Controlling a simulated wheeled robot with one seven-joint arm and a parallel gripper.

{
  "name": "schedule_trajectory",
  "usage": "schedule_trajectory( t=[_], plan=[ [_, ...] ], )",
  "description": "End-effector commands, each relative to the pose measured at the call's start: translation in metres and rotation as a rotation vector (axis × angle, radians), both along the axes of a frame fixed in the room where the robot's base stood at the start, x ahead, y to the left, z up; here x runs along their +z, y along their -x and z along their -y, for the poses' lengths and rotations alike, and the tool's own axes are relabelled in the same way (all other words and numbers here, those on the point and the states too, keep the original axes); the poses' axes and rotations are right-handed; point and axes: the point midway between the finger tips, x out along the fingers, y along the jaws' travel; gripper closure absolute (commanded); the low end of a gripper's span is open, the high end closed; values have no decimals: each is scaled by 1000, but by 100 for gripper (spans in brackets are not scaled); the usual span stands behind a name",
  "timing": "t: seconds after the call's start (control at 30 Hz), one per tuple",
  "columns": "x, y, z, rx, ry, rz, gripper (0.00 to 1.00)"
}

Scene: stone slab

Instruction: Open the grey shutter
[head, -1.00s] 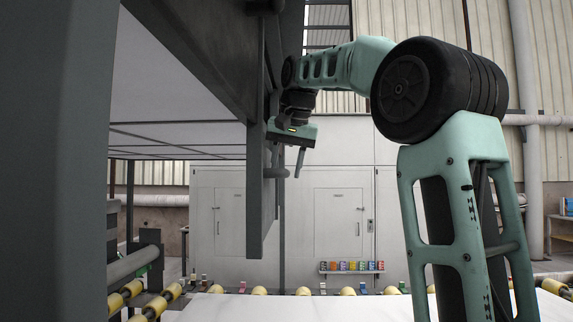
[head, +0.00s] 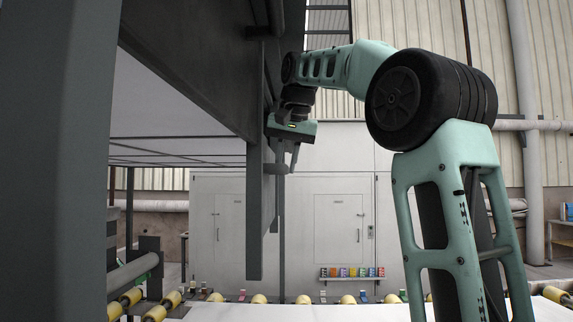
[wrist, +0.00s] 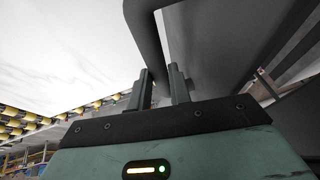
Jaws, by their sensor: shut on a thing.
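The grey shutter (head: 195,70) is a large dark panel high on the left in the head view. Its dark handle (head: 269,168) sticks out near the panel's right end. My gripper (head: 290,158) is at the handle, tilted, with its fingers pointing down. In the wrist view the handle is a round grey bar (wrist: 147,40) that curves down toward my two fingers (wrist: 160,88). My gripper is shut on the handle, but the contact itself is partly hidden behind the fingers and the gripper body.
A dark post (head: 55,160) fills the left edge of the head view. A white slab surface (head: 290,313) and yellow rollers (head: 259,299) lie below. White cabinets (head: 340,220) stand behind. Open air lies between my gripper and the cabinets.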

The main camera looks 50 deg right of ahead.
Motion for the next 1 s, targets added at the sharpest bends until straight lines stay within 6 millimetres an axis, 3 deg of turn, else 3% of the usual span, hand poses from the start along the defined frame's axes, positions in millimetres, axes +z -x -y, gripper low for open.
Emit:
schedule_trajectory(
  t=[0.07, 0.1, 0.17, 0.57, 0.77, 1.0],
  plan=[
    [0, 0, 0, 0, 1, 1, 100],
    [-1, 0, 0, 0, 1, 1, 75],
    [-1, 0, 0, 0, 1, 1, 59],
    [2, 1, 0, 0, 0, 0, 59],
    [21, 9, -4, 1, 1, 3, 59],
    [20, 60, -26, -2, 3, 3, 59]
  ],
)
